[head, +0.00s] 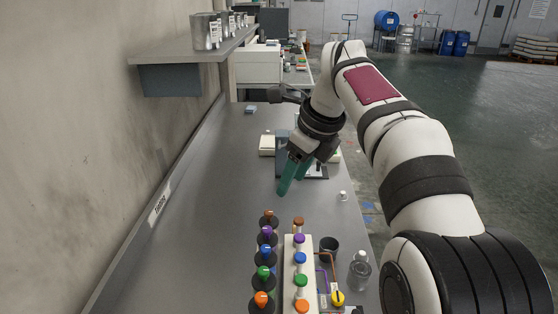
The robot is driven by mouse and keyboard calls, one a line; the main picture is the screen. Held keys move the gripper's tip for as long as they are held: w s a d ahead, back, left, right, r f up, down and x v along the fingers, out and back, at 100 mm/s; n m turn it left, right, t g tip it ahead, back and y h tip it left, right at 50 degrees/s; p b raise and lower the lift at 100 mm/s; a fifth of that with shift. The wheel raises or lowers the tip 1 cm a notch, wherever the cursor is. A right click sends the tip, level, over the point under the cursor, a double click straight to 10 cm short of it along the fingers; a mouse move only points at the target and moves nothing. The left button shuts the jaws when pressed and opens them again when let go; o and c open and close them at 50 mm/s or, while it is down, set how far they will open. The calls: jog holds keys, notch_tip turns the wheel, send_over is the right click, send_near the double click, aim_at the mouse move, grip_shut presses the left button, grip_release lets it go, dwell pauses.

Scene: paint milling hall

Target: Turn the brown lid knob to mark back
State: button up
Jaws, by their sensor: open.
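Two brown-topped knobs show at the far ends of two rows on the bench. One brown knob (268,214) sits on a black round base in the left row. The other brown knob (298,222) stands on the long cream block (289,266) in the right row. I cannot tell which is the lid knob, and no mark is readable. My gripper (284,189) has teal fingers pointing down. It is open and empty, beyond the rows and apart from both brown knobs.
Purple, blue, green and orange knobs continue both rows toward me. A dark cup (329,245), a clear bottle (360,270) and a yellow knob (338,298) stand at right. A shelf with cans (205,32) overhangs at left. The grey bench (205,235) is clear left of the rows.

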jog(key=w+m, duration=0.2)
send_near(269, 212)
jog(key=x, duration=0.9)
jog(key=shift+r, duration=0.1)
grip_shut()
